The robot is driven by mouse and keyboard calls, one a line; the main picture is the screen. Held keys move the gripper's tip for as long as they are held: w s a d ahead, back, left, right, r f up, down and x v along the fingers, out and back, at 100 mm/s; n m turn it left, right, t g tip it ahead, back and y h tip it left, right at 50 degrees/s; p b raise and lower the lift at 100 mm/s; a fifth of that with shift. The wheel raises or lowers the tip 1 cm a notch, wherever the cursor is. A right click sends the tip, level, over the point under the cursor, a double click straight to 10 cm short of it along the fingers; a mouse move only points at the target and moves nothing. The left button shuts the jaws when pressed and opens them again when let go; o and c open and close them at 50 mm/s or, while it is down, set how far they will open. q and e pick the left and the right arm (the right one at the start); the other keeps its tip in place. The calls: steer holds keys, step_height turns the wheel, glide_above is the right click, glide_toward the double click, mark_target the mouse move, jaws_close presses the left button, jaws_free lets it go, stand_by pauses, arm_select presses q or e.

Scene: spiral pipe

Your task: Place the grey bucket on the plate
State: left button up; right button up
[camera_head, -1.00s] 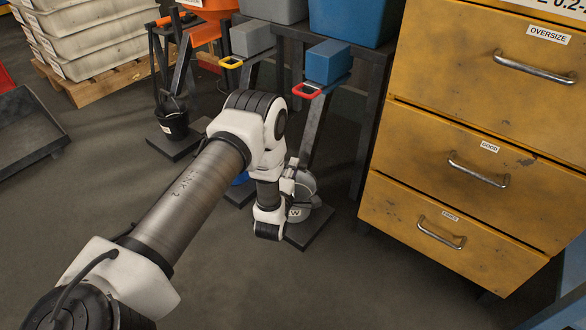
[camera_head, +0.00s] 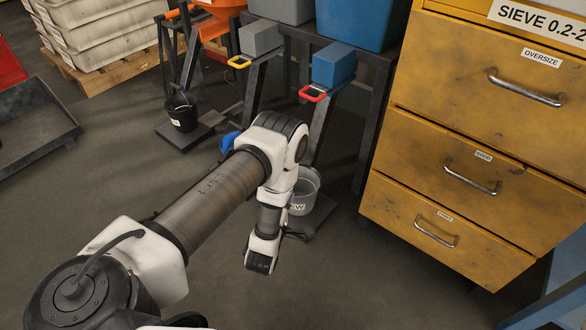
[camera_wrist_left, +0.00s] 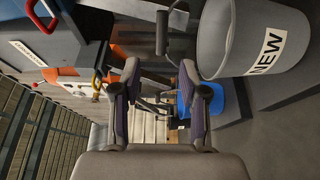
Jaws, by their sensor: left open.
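The grey bucket (camera_head: 303,190) stands upright low on the right of my arm, with a white label on its side. A dark plate (camera_head: 322,214) shows at its base. In the left wrist view, which is turned sideways, the bucket (camera_wrist_left: 235,40) fills the upper right and its label reads NEW. A grey handle grip (camera_wrist_left: 162,35) appears just beyond the fingertips, apparently the bucket's. My left gripper (camera_wrist_left: 160,75) is open and empty beside the bucket. In the head view it is mostly hidden by my wrist. My right gripper is not in view.
Yellow drawers (camera_head: 470,185) stand on the right. A black bucket (camera_head: 182,114) and a partly hidden blue object (camera_head: 228,141) are to the left. Stands with a yellow handle (camera_head: 239,62) and a red handle (camera_head: 313,94) rise behind. The floor in front is clear.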

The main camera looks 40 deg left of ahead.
arm_select(q)
steer(key=s+d+f+m+g+h, duration=0.2)
steer(key=s+d+f+m+g, duration=0.15)
steer(key=s+m+g, duration=0.2)
steer(key=s+d+f+m+g+h, duration=0.2)
steer(key=s+d+f+m+g, duration=0.1)
steer(key=s+f+m+g, duration=0.25)
steer(key=s+d+r+m+g, duration=0.1)
steer(key=s+m+g, duration=0.2)
steer(key=s+m, duration=0.2)
steer(key=s+d+r+m+g+h, duration=0.1)
steer(key=s+m, duration=0.4)
steer(key=s, duration=0.5)
steer(key=shift+s+d+r+g+h, duration=0.3)
steer(key=shift+d+r+g, duration=0.45)
steer(key=shift+g, duration=0.35)
